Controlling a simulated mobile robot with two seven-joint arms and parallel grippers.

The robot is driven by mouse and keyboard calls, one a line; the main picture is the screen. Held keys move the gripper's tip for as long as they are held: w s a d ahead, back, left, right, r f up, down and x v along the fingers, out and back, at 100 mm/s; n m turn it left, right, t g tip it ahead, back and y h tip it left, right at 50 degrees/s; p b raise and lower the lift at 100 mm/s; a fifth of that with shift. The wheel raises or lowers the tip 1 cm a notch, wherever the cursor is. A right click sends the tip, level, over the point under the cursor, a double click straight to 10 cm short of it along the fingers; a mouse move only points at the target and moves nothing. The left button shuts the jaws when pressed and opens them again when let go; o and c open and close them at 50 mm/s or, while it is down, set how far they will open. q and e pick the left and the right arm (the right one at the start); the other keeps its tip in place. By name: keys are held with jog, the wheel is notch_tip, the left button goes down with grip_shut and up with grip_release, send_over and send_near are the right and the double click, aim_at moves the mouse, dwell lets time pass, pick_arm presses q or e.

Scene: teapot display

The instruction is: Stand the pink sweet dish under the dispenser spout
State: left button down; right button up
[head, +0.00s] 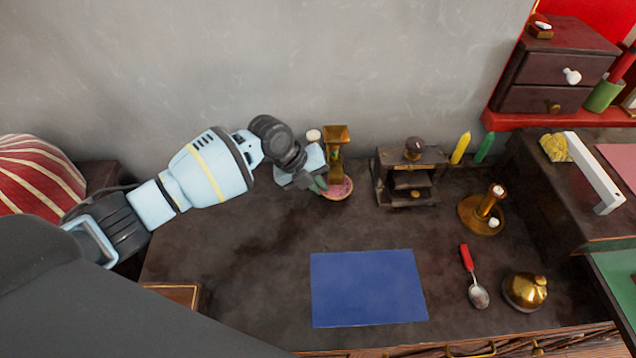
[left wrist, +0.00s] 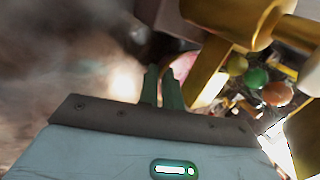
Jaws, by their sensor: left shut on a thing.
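The pink sweet dish (head: 341,190) is a small round dish on the dark tabletop, at the foot of the gold dispenser (head: 337,134). It shows below the dispenser's column; I cannot tell whether it is exactly under the spout or touching the table. My left gripper (head: 320,184) reaches in from the left and is shut on the dish's left rim. My right gripper is not in view.
A dark small stove-like cabinet (head: 409,176) stands right of the dispenser. A white round thing (head: 313,135) is just behind the gripper. A blue mat (head: 367,288), a red-handled spoon (head: 473,275) and a gold pot (head: 525,291) lie nearer. The tabletop left of the mat is clear.

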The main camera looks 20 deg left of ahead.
pick_arm(q)
jog(key=c, duration=1.5)
grip_release()
jog(key=shift+r, duration=0.1)
jog(key=v, duration=0.6)
jog(key=shift+a+r, duration=0.1)
jog(key=shift+r, duration=0.15)
jog(key=shift+s+a+r, duration=0.25)
jog(key=shift+a+r, duration=0.1)
jog(key=shift+r, duration=0.15)
